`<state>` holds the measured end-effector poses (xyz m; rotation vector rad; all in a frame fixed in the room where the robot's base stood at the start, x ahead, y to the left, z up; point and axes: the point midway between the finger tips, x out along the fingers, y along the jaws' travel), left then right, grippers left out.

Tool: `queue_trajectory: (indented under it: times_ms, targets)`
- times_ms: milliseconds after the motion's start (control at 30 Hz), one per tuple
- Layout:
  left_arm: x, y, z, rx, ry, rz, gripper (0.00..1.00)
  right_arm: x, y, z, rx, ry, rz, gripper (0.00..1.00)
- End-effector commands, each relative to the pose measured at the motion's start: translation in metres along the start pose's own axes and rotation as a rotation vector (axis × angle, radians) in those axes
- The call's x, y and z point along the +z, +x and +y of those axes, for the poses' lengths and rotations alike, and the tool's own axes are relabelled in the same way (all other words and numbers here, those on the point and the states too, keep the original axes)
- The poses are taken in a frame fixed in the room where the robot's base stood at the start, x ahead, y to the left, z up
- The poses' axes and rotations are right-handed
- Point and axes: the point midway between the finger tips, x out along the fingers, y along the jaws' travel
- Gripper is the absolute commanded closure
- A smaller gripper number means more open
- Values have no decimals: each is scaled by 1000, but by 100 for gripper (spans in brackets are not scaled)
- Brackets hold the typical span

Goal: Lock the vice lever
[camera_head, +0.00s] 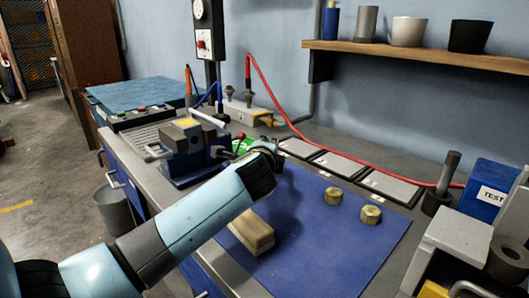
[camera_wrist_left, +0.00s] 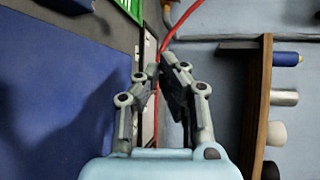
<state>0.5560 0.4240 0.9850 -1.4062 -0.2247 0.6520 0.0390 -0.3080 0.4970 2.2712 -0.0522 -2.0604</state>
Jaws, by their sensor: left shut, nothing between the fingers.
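A blue bench vice (camera_head: 185,160) with grey jaws stands on the workbench, left of my left wrist in the head view. A yellowish piece (camera_head: 186,123) shows at its jaws. A pale bar (camera_head: 207,118) slants behind the jaws, and a thin rod with a red knob (camera_head: 241,136) stands to its right; I cannot tell which is the lever. My left arm reaches across the bench, right of the vice, its end largely hiding the gripper. In the left wrist view my left gripper (camera_wrist_left: 172,75) is shut and empty, and no vice shows. My right gripper is not in view.
A blue mat (camera_head: 340,245) holds a wooden block (camera_head: 252,231) and two brass-coloured nuts (camera_head: 333,195). A red cable (camera_head: 350,153) runs along the back past several grey plates. A wooden shelf (camera_head: 420,57) with several cups hangs above. A blue box (camera_head: 486,191) stands right.

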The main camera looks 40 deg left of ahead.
Motion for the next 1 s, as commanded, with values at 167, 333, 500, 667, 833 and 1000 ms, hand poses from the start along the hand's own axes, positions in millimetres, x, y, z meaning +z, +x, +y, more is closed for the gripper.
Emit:
queue_trajectory:
  times_ms: [167, 333, 500, 667, 833, 1000]
  targets:
    - [0, 38, 0, -1, 1, -1, 100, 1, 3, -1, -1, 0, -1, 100]
    - [25, 30, -2, 0, 3, 0, 100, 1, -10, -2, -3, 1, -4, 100]
    - [36, 25, -1, 0, 0, 0, 100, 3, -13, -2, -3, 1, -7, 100]
    - [38, 25, 0, 0, 0, 1, 100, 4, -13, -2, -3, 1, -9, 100]
    - [38, 25, 0, 0, -1, 1, 100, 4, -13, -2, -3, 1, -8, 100]
    - [37, 25, 0, 0, -1, 1, 100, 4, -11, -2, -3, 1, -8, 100]
